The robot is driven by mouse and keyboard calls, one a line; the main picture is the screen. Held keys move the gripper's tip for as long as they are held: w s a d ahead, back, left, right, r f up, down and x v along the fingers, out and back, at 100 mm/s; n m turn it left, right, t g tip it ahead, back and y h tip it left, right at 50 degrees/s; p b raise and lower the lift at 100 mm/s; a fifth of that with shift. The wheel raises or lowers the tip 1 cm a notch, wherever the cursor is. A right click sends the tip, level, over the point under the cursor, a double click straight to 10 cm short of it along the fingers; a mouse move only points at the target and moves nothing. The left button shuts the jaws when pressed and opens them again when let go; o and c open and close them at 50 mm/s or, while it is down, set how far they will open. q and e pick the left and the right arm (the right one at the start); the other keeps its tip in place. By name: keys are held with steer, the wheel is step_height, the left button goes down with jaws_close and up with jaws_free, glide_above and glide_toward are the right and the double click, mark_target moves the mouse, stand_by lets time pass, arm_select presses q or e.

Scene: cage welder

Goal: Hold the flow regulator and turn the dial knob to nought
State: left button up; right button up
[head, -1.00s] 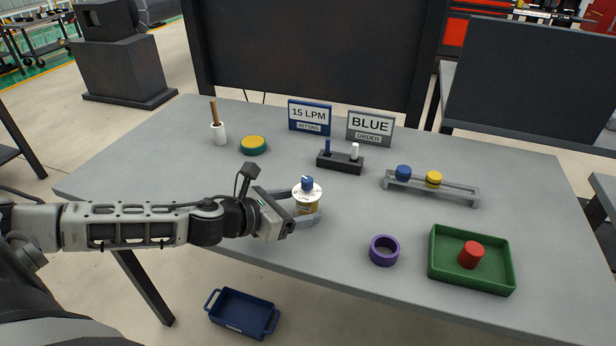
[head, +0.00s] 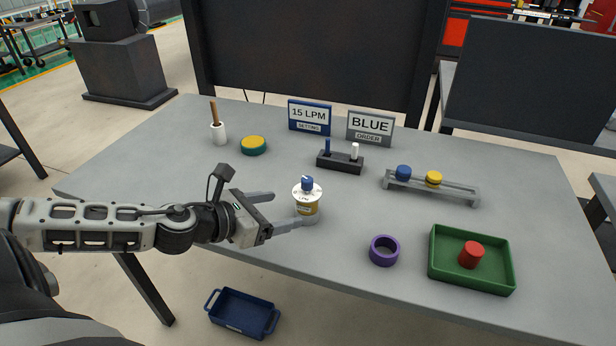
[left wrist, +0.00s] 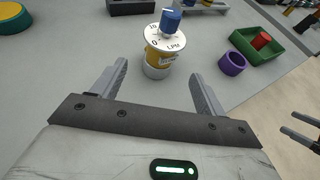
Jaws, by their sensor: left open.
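The flow regulator (head: 306,208) stands upright on the table, with a gold band, a white dial plate marked LPM and a blue dial knob (head: 308,183) on top. In the left wrist view the regulator (left wrist: 157,62) stands just beyond the fingertips, with its knob (left wrist: 171,21) above. The dial plate shows a 0 and other marks, but I cannot tell the exact setting. My left gripper (head: 286,210) is open and empty, to the left of the regulator; its tips also show in the left wrist view (left wrist: 158,70). My right gripper is not in the head view; grey fingers at the left wrist view's right edge (left wrist: 302,130) look spread.
A purple ring (head: 384,250) and a green tray (head: 433,262) with a red cylinder (head: 471,254) lie to the right. Behind stand a black holder (head: 340,162), a rail (head: 440,191) and signs reading 15 LPM (head: 309,114) and BLUE (head: 370,127). The table's front left is clear.

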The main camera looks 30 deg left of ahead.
arm_select(q)
steer(key=shift+s, duration=0.1)
steer(key=o, duration=0.6)
steer(key=shift+c, duration=0.2)
steer(key=shift+s, duration=0.1)
